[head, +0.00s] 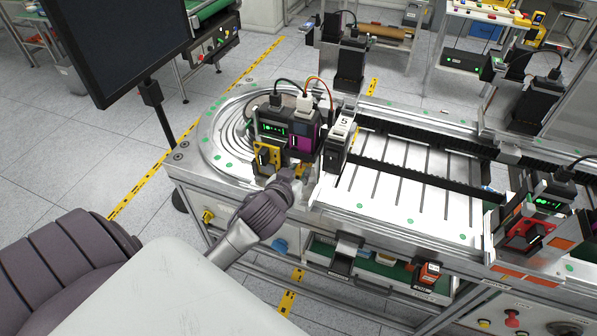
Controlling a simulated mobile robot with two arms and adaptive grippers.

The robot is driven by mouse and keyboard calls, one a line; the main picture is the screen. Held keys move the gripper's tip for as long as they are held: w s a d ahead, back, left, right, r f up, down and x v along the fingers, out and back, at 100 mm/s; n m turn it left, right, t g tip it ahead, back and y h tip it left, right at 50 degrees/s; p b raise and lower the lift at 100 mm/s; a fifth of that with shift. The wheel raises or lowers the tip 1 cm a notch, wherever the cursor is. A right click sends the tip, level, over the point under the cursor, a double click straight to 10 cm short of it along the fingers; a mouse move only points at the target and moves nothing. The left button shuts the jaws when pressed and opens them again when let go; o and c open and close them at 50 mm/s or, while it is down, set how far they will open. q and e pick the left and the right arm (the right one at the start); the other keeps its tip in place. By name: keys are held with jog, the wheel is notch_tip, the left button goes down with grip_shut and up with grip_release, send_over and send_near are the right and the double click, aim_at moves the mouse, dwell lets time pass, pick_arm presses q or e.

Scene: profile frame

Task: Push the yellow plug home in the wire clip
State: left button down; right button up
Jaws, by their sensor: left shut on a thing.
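My left gripper (291,177) is at the front edge of the metal workbench, its fingers pointing up and away from me. It is shut on a small yellow piece (302,170), which seems to be the yellow plug and shows just beyond the fingertips. The plug is at the foot of a dark device with a purple-lit module (303,140). A larger yellow frame (267,156) stands just left of it on the same device. I cannot make out the wire clip or how deep the plug sits; the fingers and small size hide this. My right gripper is not in view.
A white-and-black module (338,143) stands close right of the gripper. A monitor (120,45) is at upper left. A lower shelf (385,270) holds several small units.

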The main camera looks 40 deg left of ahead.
pick_arm(q)
jog(key=shift+p, duration=0.5)
dwell(0.9)
jog(key=shift+w+a, duration=0.25)
jog(key=shift+w, duration=0.75)
dwell(0.6)
jog(key=c, duration=0.9)
grip_release()
jog(key=shift+c, duration=0.3)
jog(key=shift+s, duration=0.15)
jog(key=shift+s+d, duration=0.2)
jog(key=shift+s, duration=0.55)
jog(key=shift+s+d, duration=0.2)
jog(key=shift+s, duration=0.55)
jog(key=shift+s+d, duration=0.2)
jog(key=shift+s, duration=0.55)
